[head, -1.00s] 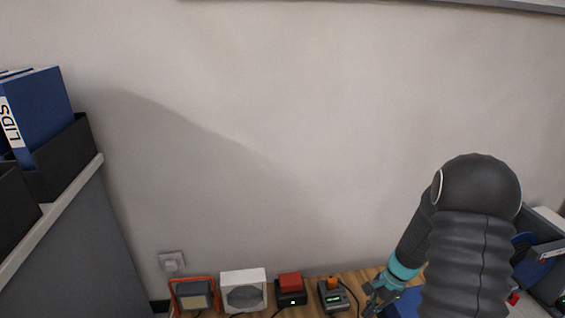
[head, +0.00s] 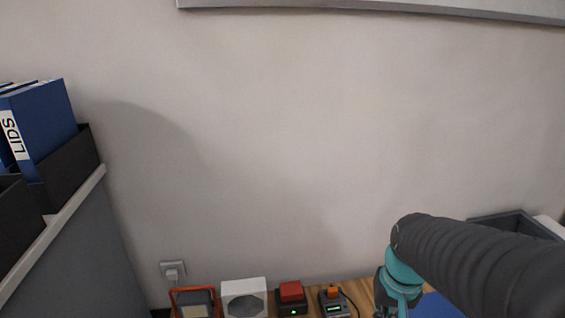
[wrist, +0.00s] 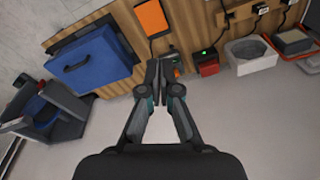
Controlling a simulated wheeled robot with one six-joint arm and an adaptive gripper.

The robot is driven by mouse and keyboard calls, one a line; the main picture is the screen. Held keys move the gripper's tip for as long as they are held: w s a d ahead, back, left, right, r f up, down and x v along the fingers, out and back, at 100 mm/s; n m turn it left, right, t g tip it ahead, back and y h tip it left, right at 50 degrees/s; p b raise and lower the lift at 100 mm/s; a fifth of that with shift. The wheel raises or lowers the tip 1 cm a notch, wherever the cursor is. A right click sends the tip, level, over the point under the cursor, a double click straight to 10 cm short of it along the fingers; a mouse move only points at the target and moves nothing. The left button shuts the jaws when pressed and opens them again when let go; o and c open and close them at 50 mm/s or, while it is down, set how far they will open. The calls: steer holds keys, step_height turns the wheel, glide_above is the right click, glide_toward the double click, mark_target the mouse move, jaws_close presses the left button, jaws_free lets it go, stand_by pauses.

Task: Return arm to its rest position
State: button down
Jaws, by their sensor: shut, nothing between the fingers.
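My arm enters the head view from the right edge, a thick dark ribbed sleeve with a teal wrist band. Its lower end is cut off by the bottom of the picture, so the fingertips are hidden there. In the wrist view my gripper (wrist: 158,75) shows with its dark fingers together and nothing between them. It hangs over the grey floor, just in front of the wooden table (wrist: 115,43). No object touches the fingers.
A blue case (wrist: 90,62) lies nearby. A dark bin (head: 515,223) sits right. Blue binders (head: 45,120) stand left.

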steer(key=s+a+r+n+t, duration=0.1)
steer(key=s+r+t, duration=0.1)
steer(key=r, duration=0.3)
steer(key=s+a+r+n+t+p, duration=0.1)
steer(key=s+a+r+t, duration=0.1)
steer(key=s+r, duration=0.2)
steer(key=shift+a+r, duration=0.3)
steer(key=shift+r, duration=0.1)
